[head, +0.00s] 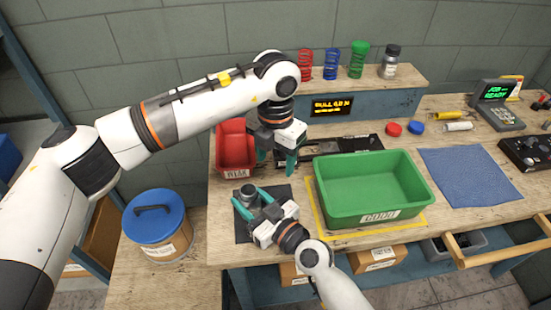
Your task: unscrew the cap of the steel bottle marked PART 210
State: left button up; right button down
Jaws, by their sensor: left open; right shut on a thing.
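A small steel bottle with a dark round top (248,190) stands on a dark mat (243,234) at the table's front left. Its label cannot be read from here. My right gripper (251,201), reaching in from the front, is shut on this bottle. My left gripper (277,164) points down, behind and to the right of the bottle. Its teal fingers are apart and nothing shows between them. Another steel bottle with a dark cap (389,62) stands on the back shelf; its label is too small to read.
A green bin marked GOOD (370,213) stands right of the grippers. A red bin marked WEAK (236,174) is just left of my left gripper. Springs (331,63) stand on the shelf. A blue cloth (468,175) lies flat at right. A blue-lidded tub (153,215) is at left.

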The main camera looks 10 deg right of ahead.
jog(key=c, duration=0.7)
grip_release()
jog(key=b+v, duration=0.2)
jog(key=v, duration=0.8)
jog(key=shift+s+d+f, duration=0.15)
jog(key=shift+s+d, duration=0.1)
pick_arm(q)
jog(key=shift+f+b, duration=0.3)
jog(key=shift+f, duration=1.05)
pick_arm(e)
jog(key=shift+s+d, duration=0.4)
jog(key=shift+s, duration=0.15)
pick_arm(q)
jog(key=shift+w+d, duration=0.1)
pick_arm(e)
jog(key=shift+f+b, duration=0.25)
jog(key=shift+b, duration=0.15)
jog(key=shift+f, duration=0.25)
pick_arm(q)
jog(key=d, duration=0.1)
jog(key=w+d, duration=0.1)
jog(key=d, duration=0.1)
jog(key=w+d, duration=0.1)
jog(key=shift+d, duration=0.2)
